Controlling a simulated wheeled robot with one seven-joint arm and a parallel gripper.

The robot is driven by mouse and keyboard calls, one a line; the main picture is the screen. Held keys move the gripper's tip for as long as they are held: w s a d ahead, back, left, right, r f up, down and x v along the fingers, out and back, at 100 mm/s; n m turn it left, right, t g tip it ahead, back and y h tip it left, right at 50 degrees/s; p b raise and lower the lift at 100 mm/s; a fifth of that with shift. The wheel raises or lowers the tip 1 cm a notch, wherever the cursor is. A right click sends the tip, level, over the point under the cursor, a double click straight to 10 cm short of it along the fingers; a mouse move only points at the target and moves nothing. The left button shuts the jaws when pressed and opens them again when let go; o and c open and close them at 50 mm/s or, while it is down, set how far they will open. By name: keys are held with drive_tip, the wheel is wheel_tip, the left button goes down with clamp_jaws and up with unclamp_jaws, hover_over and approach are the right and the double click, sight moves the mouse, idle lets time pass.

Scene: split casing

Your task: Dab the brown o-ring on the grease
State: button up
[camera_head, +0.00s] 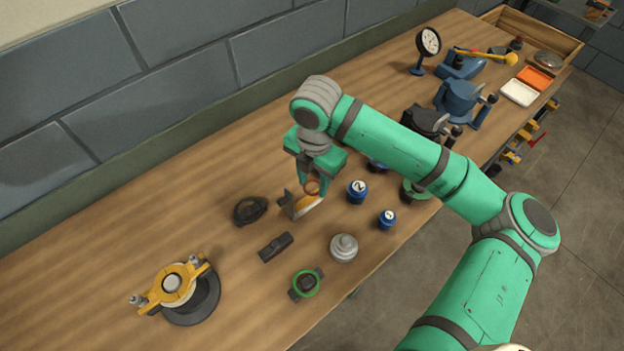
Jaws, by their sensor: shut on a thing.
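My gripper (313,183) points down over the middle of the workbench and is shut on the brown o-ring (313,188), a small ring held between its fingertips. The o-ring is just above or against a small grey and yellow angled piece (298,206); I cannot tell whether they touch. Two blue round containers with marked pale tops stand to the right, one nearer the gripper (357,191) and one closer to the front edge (387,219). I cannot make out which thing holds the grease.
A black ring (250,210), a dark block (276,247), a grey stepped part (344,248) and a green ring part (306,283) lie around. A yellow clamp fixture (172,285) stands at left. Blue vises and a dial gauge (428,42) stand at far right. The bench's back left is clear.

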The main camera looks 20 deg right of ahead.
drive_tip(key=shift+f, duration=0.25)
idle(0.5)
drive_tip(key=shift+f, duration=1.45)
drive_tip(key=shift+f, duration=0.4)
idle(0.9)
idle(0.6)
drive_tip(key=shift+r, duration=3)
